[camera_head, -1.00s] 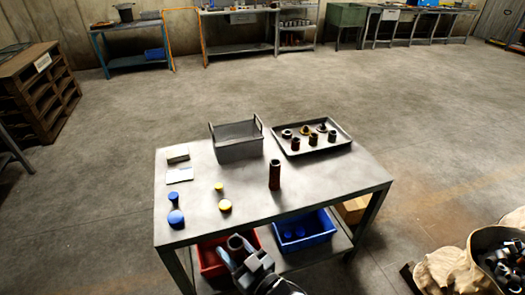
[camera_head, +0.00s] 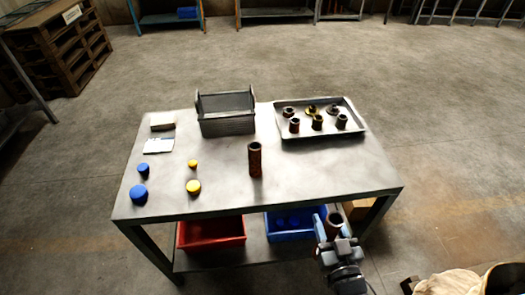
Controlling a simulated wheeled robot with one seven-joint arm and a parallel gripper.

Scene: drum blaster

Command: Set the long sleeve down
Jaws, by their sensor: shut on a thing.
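My gripper (camera_head: 333,231) is at the lower right of the head view, in front of the table's front edge. It is shut on a dark brown sleeve (camera_head: 335,218), held roughly upright with its open top end showing. The sleeve's lower part is hidden by my gripper, so its full length cannot be told. Another tall, rusty brown sleeve (camera_head: 255,160) stands upright on the grey table (camera_head: 225,180), right of the middle and apart from my gripper.
A grey open bin (camera_head: 227,126) and a tray (camera_head: 300,133) with several short sleeves and flanged parts stand at the back. Blue knobs (camera_head: 139,194) and yellow knobs (camera_head: 193,187) are at left. Red (camera_head: 212,234) and blue bins (camera_head: 285,235) sit below. The table's front right is clear.

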